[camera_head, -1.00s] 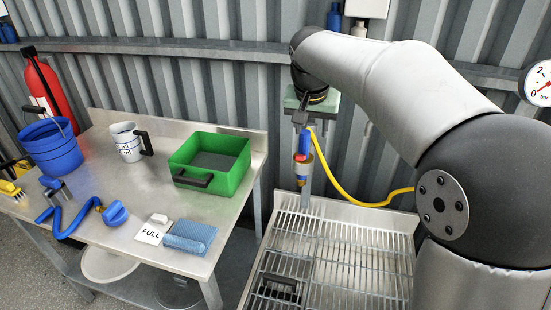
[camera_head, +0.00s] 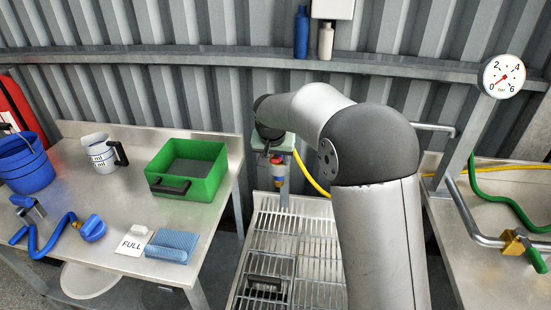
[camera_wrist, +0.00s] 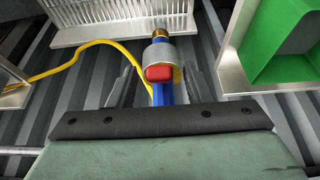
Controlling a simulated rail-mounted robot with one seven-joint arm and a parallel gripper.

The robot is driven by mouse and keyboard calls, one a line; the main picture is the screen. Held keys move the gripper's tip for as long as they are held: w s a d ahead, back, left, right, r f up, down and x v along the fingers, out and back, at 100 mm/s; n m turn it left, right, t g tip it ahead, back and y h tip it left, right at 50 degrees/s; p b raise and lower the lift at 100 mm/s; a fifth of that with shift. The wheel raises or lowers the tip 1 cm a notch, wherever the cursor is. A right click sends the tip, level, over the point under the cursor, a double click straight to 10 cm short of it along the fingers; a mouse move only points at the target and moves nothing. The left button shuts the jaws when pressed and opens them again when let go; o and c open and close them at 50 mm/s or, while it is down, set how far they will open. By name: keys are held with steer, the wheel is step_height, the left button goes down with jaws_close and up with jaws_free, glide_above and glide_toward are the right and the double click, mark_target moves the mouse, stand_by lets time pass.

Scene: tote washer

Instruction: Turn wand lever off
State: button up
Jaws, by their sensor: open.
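The wand hangs upright at the wall behind the grated basin, with a blue and red body in the head view (camera_head: 279,172). In the wrist view, the wand (camera_wrist: 164,22) has a blue body, a brass fitting and a pale collar. Its red lever (camera_wrist: 159,73) faces the camera, so its exact angle is hard to tell. My gripper (camera_wrist: 158,82) is open, with one dark finger on each side of the wand. I cannot tell whether either finger touches it. In the head view my gripper (camera_head: 272,148) is just above the wand and partly hidden by my wrist.
A yellow hose (camera_wrist: 75,60) runs from the wand. The grated basin (camera_head: 300,245) lies below. On the left steel table (camera_head: 120,205) stand a green bin (camera_head: 216,180), a jug and a blue bucket. A pipe with a green-handled valve (camera_head: 537,260) and a gauge (camera_head: 502,76) are at right.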

steer(key=shift+x, duration=1.1)
jaws_close()
